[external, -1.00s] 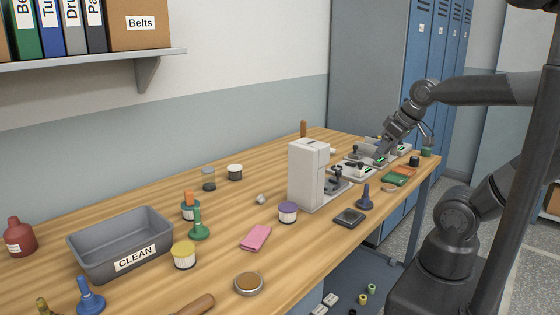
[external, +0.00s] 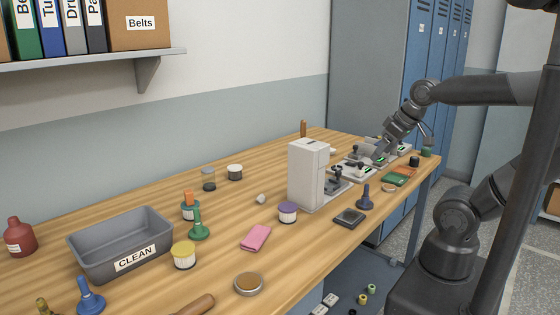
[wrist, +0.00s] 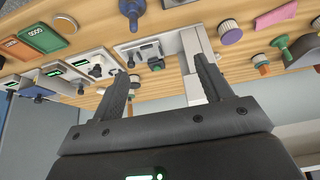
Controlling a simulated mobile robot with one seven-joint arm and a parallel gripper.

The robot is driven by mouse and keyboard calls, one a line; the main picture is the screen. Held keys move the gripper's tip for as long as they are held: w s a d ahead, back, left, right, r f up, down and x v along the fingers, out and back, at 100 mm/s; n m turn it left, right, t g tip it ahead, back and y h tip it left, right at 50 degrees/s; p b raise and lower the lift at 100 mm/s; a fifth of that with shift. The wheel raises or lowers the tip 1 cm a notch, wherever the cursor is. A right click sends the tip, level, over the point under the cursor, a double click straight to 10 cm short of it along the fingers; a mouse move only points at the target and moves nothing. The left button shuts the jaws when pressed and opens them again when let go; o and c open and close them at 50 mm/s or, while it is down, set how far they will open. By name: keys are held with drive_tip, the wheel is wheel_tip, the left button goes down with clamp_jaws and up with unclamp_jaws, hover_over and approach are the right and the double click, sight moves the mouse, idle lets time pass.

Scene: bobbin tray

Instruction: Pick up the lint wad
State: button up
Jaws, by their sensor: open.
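A small pale grey lump (external: 261,199), which looks like the lint wad, lies on the wooden bench left of the white machine and behind the purple-lidded jar (external: 287,212). I cannot pick it out with certainty in the wrist view. My gripper (external: 381,151) is over the far right end of the bench, well away from the lump, near the small devices beyond the white machine. In the wrist view my gripper (wrist: 158,63) has its two fingers spread apart, with nothing between them.
The tall white machine (external: 307,174) stands between my gripper and the lump. A pink cloth (external: 255,237), a green stamp-like piece (external: 199,226) and a yellow-lidded jar (external: 184,256) lie nearby. The grey CLEAN bin (external: 122,241) is farther left. Bare wood surrounds the lump.

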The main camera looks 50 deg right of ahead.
drive_tip(key=w+d+r+m+h, duration=0.1)
drive_tip(key=w+d+r, duration=0.15)
drive_tip(key=w, duration=0.35)
drive_tip(key=w+d+r+m, duration=0.1)
drive_tip(key=w+d, duration=0.2)
drive_tip(key=w, duration=0.3)
drive_tip(key=m+g+h, duration=0.2)
drive_tip(key=m, duration=0.3)
hover_over(333, 149)
drive_tip(key=s+a, duration=0.1)
drive_tip(key=s, duration=0.1)
wheel_tip(333, 149, down, 19)
drive_tip(key=shift+w+a, duration=0.1)
drive_tip(key=shift+w, duration=0.05)
drive_tip(key=shift+w+a+x, duration=0.1)
drive_tip(key=shift+w+x, duration=0.05)
drive_tip(key=shift+x, duration=0.75)
drive_tip(key=shift+w+a+x, duration=0.1)
drive_tip(key=shift+w+x, duration=0.05)
drive_tip(key=shift+x, duration=0.7)
drive_tip(key=shift+w+a+x, duration=0.1)
drive_tip(key=shift+w+x, duration=0.05)
drive_tip(key=shift+x, duration=0.75)
drive_tip(key=shift+r, duration=0.1)
